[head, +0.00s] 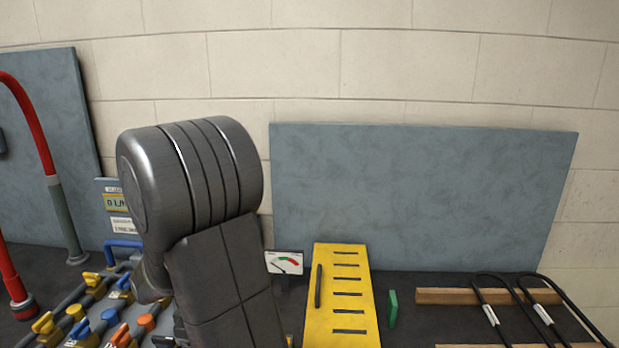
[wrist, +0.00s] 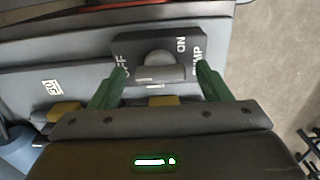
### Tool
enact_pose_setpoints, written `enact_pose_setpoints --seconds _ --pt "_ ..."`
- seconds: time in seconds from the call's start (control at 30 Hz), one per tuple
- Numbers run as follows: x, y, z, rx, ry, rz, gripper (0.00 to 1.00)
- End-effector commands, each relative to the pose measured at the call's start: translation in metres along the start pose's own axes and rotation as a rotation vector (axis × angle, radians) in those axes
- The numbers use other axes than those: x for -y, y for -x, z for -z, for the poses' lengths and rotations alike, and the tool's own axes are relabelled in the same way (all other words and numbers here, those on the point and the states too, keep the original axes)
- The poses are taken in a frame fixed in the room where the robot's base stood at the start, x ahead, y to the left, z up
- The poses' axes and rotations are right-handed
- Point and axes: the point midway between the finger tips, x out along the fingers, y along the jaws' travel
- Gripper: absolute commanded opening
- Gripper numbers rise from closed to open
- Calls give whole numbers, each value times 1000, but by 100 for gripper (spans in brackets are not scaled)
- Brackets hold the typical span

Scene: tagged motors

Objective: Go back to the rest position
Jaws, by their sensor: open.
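My gripper (wrist: 162,76) shows in the wrist view with its two green fingers spread apart. A dark switch block (wrist: 185,45) with white lettering, partly readable as OFF and PUMP, lies just ahead of the fingertips. Its grey rotary knob (wrist: 160,68) sits between the fingertips, with a gap visible on both sides. How far the fingers are above the block is hard to tell. In the head view my dark arm stands in the foreground, and the gripper itself is hidden.
In the head view, a yellow slotted plate (head: 318,318), a small dial gauge (head: 284,262) and a green piece (head: 393,308) are right of my arm. Valves with coloured handles (head: 110,315) crowd the lower left. A red hose (head: 28,122) stands far left. A grey panel (head: 420,190) leans behind.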

Motion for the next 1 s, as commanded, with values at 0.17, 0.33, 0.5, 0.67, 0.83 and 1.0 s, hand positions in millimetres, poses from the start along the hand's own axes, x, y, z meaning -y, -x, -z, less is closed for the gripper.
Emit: enact_pose_setpoints --seconds 0.17,0.33,0.5,0.67,0.83,1.0 --pt "-1 20 1 -4 10 -3 71" --pt "-1 53 1 -5 10 -4 71" --pt "-1 87 1 -5 10 -4 71" --pt "-1 119 1 -5 10 -5 71" --pt "0 122 0 3 10 3 71" --pt "0 87 0 4 10 3 71"
